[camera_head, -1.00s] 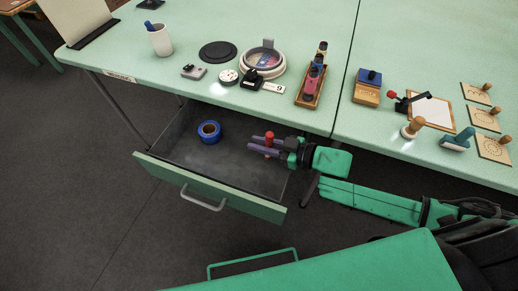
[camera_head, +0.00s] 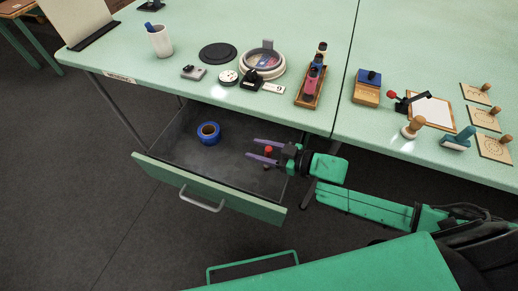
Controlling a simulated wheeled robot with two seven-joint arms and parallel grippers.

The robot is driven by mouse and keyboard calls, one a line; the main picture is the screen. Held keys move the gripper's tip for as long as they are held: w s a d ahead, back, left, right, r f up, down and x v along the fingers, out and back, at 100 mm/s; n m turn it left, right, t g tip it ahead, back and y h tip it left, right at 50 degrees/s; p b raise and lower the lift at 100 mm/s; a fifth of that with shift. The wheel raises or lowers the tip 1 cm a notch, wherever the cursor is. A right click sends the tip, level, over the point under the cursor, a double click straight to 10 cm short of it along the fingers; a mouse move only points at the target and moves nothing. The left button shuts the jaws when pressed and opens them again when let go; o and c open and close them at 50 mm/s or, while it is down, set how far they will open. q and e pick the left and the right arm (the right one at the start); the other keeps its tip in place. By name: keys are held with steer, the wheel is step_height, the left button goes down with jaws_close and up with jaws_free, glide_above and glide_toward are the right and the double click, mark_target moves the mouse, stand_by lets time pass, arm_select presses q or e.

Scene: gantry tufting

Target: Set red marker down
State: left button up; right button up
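The red marker (camera_head: 268,150) is inside the open drawer (camera_head: 168,170), toward its right end. Its red top shows between the two purple fingers of my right gripper (camera_head: 259,150). The fingers are spread apart, with a gap visible around the marker. The marker looks roughly upright, but its lower part is mostly hidden by the near finger, so I cannot tell exactly how it rests. My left gripper is not in view.
A blue tape roll (camera_head: 208,132) lies in the drawer, left of the gripper. The drawer's front carries a metal handle (camera_head: 202,201). The tabletop above holds a white cup (camera_head: 160,40), a round device (camera_head: 263,63) and a wooden rack (camera_head: 311,88). The drawer's middle is free.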

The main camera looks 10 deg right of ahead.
steer(key=shift+s+d+f, duration=0.1)
steer(key=shift+s+f, duration=0.2)
steer(key=shift+f, duration=0.4)
steer(key=shift+r, duration=0.2)
steer(key=shift+w+r+p, duration=0.15)
steer(key=shift+r+p, duration=0.3)
steer(key=p+v, duration=0.3)
steer(key=v, duration=0.9)
steer(key=shift+w+r, duration=0.2)
steer(key=shift+d, duration=0.1)
